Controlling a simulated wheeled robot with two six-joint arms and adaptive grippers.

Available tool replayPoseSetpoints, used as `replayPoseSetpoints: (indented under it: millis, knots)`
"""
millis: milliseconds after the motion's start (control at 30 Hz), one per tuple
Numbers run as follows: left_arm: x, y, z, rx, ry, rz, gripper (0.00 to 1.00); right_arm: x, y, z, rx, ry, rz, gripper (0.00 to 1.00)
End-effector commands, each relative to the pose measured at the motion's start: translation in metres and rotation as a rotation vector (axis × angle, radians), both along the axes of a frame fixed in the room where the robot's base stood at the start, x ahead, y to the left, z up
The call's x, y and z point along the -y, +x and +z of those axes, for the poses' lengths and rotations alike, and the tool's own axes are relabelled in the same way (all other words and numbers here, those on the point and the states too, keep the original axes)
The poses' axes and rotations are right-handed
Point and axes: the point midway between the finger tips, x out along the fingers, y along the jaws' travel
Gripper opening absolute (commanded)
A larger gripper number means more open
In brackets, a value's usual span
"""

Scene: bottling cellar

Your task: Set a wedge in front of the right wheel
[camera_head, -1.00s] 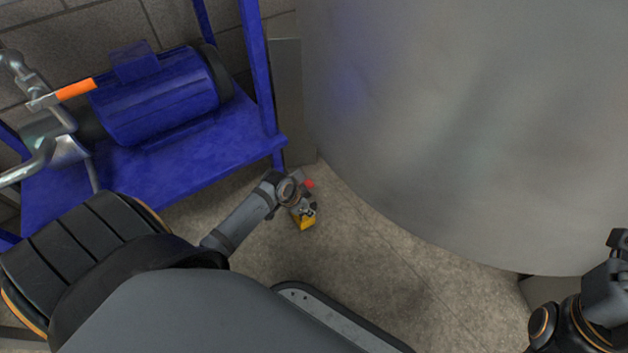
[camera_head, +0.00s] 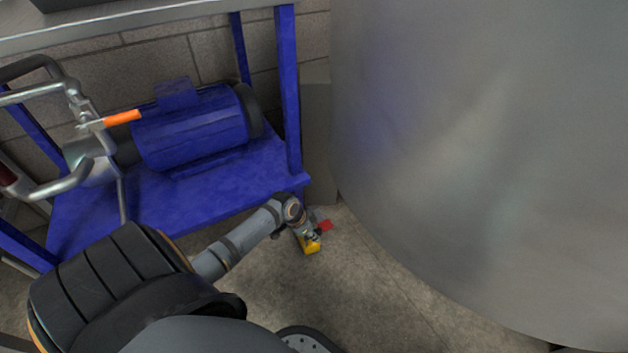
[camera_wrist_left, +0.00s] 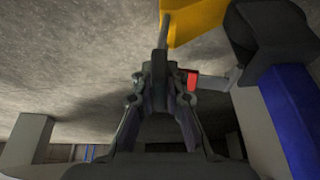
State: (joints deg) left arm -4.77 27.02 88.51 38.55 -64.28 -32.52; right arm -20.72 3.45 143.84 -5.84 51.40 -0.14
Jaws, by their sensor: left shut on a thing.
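My left gripper (camera_head: 309,238) reaches down low beside the right front leg of the blue cart (camera_head: 225,185). It is shut on a yellow wedge (camera_head: 313,248). In the left wrist view the closed fingers (camera_wrist_left: 162,45) meet at the wedge (camera_wrist_left: 195,18), which is cut off by the top edge. A black wheel (camera_wrist_left: 270,35) at the foot of a blue leg (camera_wrist_left: 288,115) shows right beside the wedge; I cannot tell whether they touch. In the head view the wheel is hidden behind my arm. My right gripper is out of view.
A red part (camera_head: 326,225) sits close to the gripper, near the large grey tank (camera_head: 480,150) on the right. The cart carries a blue motor (camera_head: 190,130) and metal pipework with an orange handle (camera_head: 122,117). Open concrete floor (camera_head: 370,300) lies in front.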

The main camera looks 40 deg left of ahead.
Motion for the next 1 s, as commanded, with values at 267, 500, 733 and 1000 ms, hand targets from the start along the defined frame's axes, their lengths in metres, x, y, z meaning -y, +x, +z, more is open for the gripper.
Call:
replayPoseSetpoints:
  millis: [267,500,733,1000]
  knots:
    - [0.000,0.000,0.000,0.001,0.000,0.000,0.39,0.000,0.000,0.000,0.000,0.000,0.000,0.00]
    - [0.000,-0.001,0.000,-0.001,-0.001,0.001,0.39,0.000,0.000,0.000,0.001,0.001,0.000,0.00]
    - [-0.005,-0.008,0.021,0.000,0.005,-0.003,0.39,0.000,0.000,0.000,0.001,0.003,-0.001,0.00]
    - [-0.018,-0.031,0.082,0.000,0.009,-0.005,0.39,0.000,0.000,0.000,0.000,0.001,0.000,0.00]
